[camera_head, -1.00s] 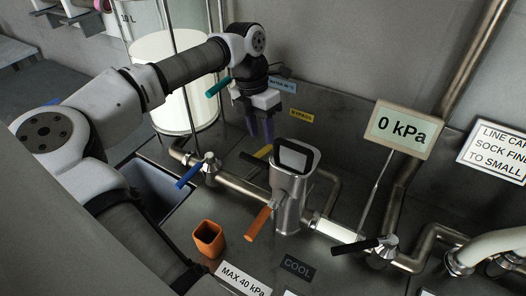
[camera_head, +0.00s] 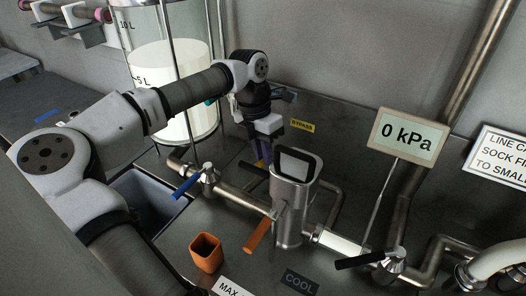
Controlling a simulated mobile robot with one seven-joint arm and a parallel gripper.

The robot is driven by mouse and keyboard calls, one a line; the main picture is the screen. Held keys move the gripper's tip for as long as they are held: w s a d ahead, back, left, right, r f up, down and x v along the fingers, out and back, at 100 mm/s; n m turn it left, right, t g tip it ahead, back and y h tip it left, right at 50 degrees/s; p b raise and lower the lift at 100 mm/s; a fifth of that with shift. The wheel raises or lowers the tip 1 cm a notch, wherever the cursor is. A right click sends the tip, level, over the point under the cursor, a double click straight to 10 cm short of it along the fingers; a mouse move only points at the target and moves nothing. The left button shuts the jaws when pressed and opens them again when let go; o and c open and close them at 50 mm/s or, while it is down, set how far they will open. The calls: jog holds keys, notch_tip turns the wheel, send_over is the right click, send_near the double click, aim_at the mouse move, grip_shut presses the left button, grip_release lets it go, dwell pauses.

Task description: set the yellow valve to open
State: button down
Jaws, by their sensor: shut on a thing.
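The yellow valve handle (camera_head: 260,163) shows only as a small sliver behind the metal pipe housing, at the fingers of my gripper. My gripper (camera_head: 265,152) points down there, its purple fingers shut on the yellow handle. The fingertips and most of the handle are hidden by the housing and by the gripper itself, so the handle's angle cannot be told. A yellow label reading BYPASS (camera_head: 302,125) is on the back panel just to the right of the gripper.
The metal housing (camera_head: 289,212) with a dark screen stands close in front of the gripper. Blue (camera_head: 187,186), orange (camera_head: 256,235) and black (camera_head: 359,260) handles sit along the pipe. An orange cup (camera_head: 206,253) stands in front. The gauge sign (camera_head: 407,137) reads 0 kPa.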

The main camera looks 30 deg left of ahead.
jog(key=shift+w+a+m, duration=0.15)
jog(key=shift+a+m, duration=0.2)
jog(key=shift+m, duration=0.4)
jog(key=shift+w+a+m, duration=0.15)
jog(key=shift+a+m, duration=0.2)
jog(key=shift+m, duration=0.4)
jog(key=c, duration=1.4)
grip_release()
jog(key=shift+g, duration=0.3)
jog(key=d+p+v, duration=0.1)
jog(key=p+v, duration=0.3)
jog(key=v, duration=0.2)
jog(key=s+d+p+v, duration=0.1)
jog(key=p+v, duration=0.4)
jog(key=v, duration=0.2)
jog(key=d+r+p+v, duration=0.1)
jog(key=p+v, duration=0.4)
jog(key=v, duration=0.1)
jog(key=shift+s+d+r, duration=0.2)
jog(key=shift+s+d, duration=0.1)
